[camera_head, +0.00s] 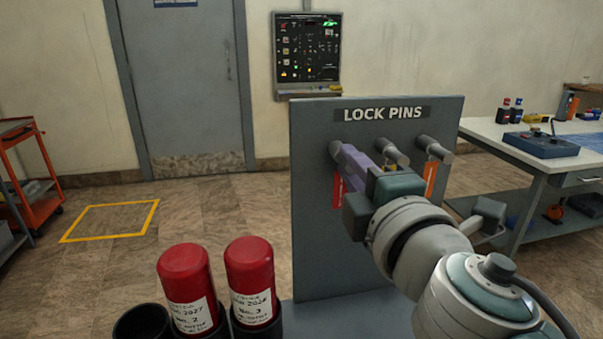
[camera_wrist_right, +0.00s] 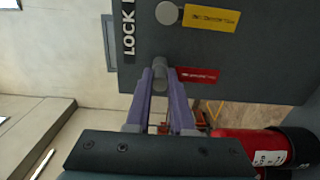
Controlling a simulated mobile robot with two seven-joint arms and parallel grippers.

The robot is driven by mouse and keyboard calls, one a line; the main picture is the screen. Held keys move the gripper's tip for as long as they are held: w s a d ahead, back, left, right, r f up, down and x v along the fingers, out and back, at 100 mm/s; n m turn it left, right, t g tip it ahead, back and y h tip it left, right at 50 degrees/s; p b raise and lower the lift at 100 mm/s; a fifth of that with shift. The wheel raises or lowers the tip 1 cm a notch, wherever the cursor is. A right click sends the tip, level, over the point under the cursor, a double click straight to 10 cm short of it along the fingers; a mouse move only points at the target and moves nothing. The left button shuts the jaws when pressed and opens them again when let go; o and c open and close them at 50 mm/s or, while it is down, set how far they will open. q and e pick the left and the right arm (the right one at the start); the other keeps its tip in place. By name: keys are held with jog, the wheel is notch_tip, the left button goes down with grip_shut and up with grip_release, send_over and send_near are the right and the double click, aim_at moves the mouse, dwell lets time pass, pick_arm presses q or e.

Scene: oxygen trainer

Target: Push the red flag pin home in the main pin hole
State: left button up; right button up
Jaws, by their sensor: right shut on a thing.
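A grey upright board (camera_head: 312,235) marked LOCK PINS carries a row of grey round pin ends. The red flag (camera_head: 338,190) hangs below the leftmost one, close to the board; it also shows in the right wrist view (camera_wrist_right: 197,75). The purple fingers of my right gripper (camera_head: 345,155) are shut on this pin's grey end (camera_wrist_right: 159,78), one finger on each side. The main pin hole is hidden, and I cannot tell how deep the pin sits. My left gripper is not in view.
The middle pin (camera_head: 390,152) and right pin (camera_head: 433,150) stand close beside my right gripper. An orange tag (camera_head: 430,178) hangs at the right, and a yellow tag (camera_wrist_right: 210,18) shows in the wrist view. Red cylinders (camera_head: 249,270) stand in front of the board. A workbench (camera_head: 485,127) is at right.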

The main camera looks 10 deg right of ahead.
grip_shut()
jog(key=shift+s, duration=0.1)
jog(key=s, duration=0.6)
dwell(0.9)
jog(key=shift+s+d, duration=0.1)
